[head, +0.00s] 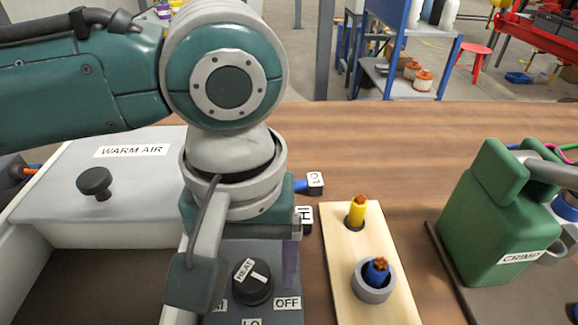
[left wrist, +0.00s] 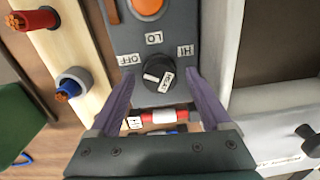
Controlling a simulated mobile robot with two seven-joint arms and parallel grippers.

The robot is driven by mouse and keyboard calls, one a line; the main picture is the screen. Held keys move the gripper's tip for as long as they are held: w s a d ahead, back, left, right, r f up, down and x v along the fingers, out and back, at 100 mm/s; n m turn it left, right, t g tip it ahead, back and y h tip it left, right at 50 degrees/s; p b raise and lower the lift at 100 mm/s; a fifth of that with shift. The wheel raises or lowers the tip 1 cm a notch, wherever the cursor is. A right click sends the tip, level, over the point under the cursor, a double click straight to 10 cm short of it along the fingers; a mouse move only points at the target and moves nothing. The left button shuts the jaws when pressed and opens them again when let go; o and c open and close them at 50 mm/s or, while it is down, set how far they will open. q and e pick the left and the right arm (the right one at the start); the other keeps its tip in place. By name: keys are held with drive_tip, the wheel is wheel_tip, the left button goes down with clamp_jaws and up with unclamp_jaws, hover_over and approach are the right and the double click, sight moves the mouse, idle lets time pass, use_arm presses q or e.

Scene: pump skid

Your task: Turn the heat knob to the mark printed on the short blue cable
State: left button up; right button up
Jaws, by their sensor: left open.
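The black heat knob (head: 254,287) sits on a grey panel with OFF, LO and HI labels; it also shows in the left wrist view (left wrist: 159,72). Its white line lies on the side toward OFF. My left gripper (left wrist: 161,77) is open, pointing down with a finger on either side of the knob; contact is not clear. A short blue cable (head: 303,185) lies behind the panel with a tag reading LO (head: 315,180). A second tag, HI (head: 304,216), is nearer; a red cable (left wrist: 170,116) shows there in the left wrist view. My right gripper is out of view.
A wooden block (head: 338,270) right of the panel holds upright yellow (head: 357,212) and blue (head: 377,270) cable ends. A green crimp machine (head: 500,220) stands further right. The WARM AIR box (head: 130,190) is left. An orange button (left wrist: 148,6) is on the panel.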

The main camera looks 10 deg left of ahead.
use_arm(q)
drive_tip(key=shift+c, duration=0.2)
drive_tip(key=shift+r, duration=0.1)
clamp_jaws()
idle(0.4)
